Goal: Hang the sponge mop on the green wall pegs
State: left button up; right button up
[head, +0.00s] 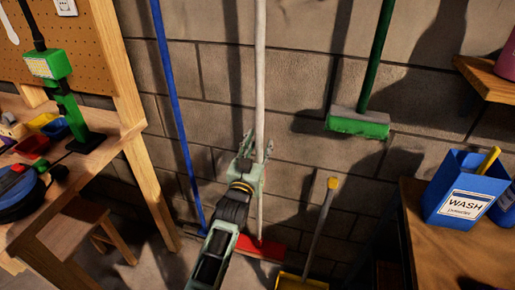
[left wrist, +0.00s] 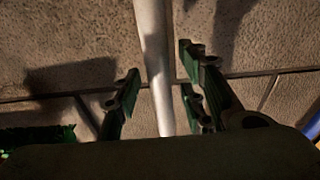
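A long white pole (head: 260,60) with a flat red head (head: 260,249) stands upright against the block wall; I take it to be the sponge mop. The pole also shows in the left wrist view (left wrist: 153,50). My left gripper (head: 257,148) is at the lower half of the pole. In the left wrist view its fingers (left wrist: 158,92) are apart, one on each side of the pole, with gaps showing. Whether the pole is fully between them in depth I cannot tell. The green wall pegs are not in view. My right gripper is not in view.
A blue pole (head: 175,100) leans at left. A green-handled brush (head: 358,123) is against the wall at right. A yellow dustpan (head: 302,282) with a grey handle stands low. A workbench (head: 100,150) is left; a wooden cabinet (head: 450,245) with a blue WASH box (head: 462,190) is right.

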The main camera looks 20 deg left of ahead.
pick_arm(q)
jog(key=s+f, duration=0.1)
jog(key=s, duration=1.1)
jog(key=s+d+f+g, duration=0.1)
jog(key=s+f+g, duration=0.1)
jog(key=f, duration=0.8)
jog(key=s+d+f+g, duration=0.1)
jog(key=f+g, duration=0.1)
jog(key=f, duration=0.8)
jog(key=s+f+m+g, duration=0.1)
jog(key=s+f+g, duration=0.2)
jog(key=s+f, duration=0.5)
jog(key=s+f+g, duration=0.2)
jog(key=s+f, duration=0.2)
jog(key=f, duration=0.7)
jog(key=s+a+f+g, duration=0.3)
jog(key=s+f, duration=0.3)
jog(key=s, duration=0.5)
jog(key=s+a+f+g, duration=0.3)
jog(key=s+f, duration=0.4)
jog(key=s, duration=0.5)
jog(key=s+a+f+m+g, duration=0.1)
jog(key=s+f, duration=0.5)
jog(key=s, duration=0.6)
jog(key=shift+s+a+f+g+y, duration=0.2)
jog(key=shift+a+g+y, duration=0.1)
jog(key=shift+a+g, duration=0.75)
jog(key=shift+d, duration=0.15)
